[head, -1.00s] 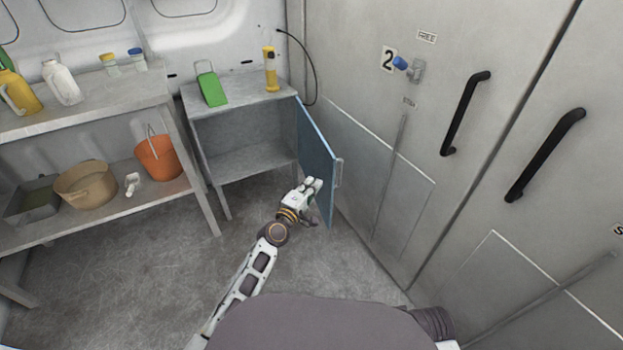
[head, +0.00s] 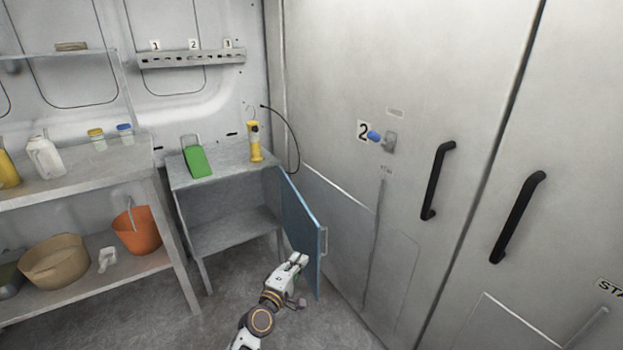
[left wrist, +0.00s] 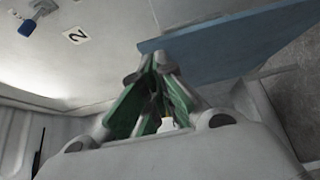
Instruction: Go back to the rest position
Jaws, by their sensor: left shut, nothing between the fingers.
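My left gripper (head: 297,262) is in the lower middle of the head view, shut and empty. It is in front of the blue cabinet door (head: 300,225), which stands open; I cannot tell whether they touch. In the left wrist view the shut fingers (left wrist: 152,75) show with green inner pads, and the blue door (left wrist: 235,45) lies just beyond them. My right gripper is not in view.
The open metal cabinet (head: 222,172) carries a green item (head: 196,161) and a yellow lamp-like item (head: 255,142). A shelf at left holds an orange bucket (head: 137,231) and a tan basin (head: 54,262). Large grey doors with black handles (head: 437,180) fill the right side.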

